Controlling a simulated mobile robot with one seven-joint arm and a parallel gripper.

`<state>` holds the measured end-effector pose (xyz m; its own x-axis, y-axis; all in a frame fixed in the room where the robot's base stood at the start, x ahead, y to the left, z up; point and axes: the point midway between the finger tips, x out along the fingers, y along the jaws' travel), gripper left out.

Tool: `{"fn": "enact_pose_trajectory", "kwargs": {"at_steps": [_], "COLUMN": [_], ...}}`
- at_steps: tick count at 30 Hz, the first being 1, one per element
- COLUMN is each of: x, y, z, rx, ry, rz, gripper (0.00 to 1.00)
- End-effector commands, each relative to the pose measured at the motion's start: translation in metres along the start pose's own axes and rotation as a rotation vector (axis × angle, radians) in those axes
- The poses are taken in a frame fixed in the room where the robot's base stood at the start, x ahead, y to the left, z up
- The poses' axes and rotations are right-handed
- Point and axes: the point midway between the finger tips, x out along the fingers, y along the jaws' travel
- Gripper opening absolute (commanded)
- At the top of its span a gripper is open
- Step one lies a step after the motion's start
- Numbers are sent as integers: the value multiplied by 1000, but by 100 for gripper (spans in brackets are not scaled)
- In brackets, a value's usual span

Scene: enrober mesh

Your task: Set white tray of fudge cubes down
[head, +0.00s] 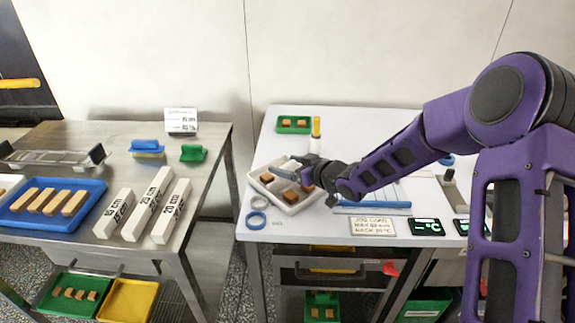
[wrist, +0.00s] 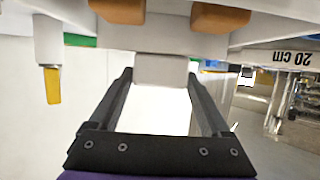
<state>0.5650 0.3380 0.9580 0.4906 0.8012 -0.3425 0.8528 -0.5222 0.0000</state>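The white tray (head: 293,208) is at the left part of the white-topped table (head: 275,233), holding several brown fudge cubes (head: 290,197) in its compartments. It looks level and low over the tabletop; I cannot tell whether it touches. My gripper (head: 304,172) reaches in from the right and hides part of the tray. In the wrist view, which is upside down, both fingers of my gripper (wrist: 161,78) flank a white tab (wrist: 160,68) of the tray closely, with no clear gap. Two cubes (wrist: 220,18) show above it.
A green tray (head: 293,124) and an orange-topped bottle (head: 316,127) stand behind. A steel table (head: 215,150) stands left across a gap.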

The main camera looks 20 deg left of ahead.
Motion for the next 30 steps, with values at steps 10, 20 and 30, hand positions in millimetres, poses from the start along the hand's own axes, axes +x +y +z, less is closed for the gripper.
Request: {"fn": "enact_pose_trajectory", "kwargs": {"at_steps": [10,20,30], "x": [-1,-50,-111], "y": [0,2,1], "z": [-2,-4,-4], "rx": [0,-2,-1], "ry": [0,-1,0], "rz": [0,4,1], "gripper": [100,100,100]}}
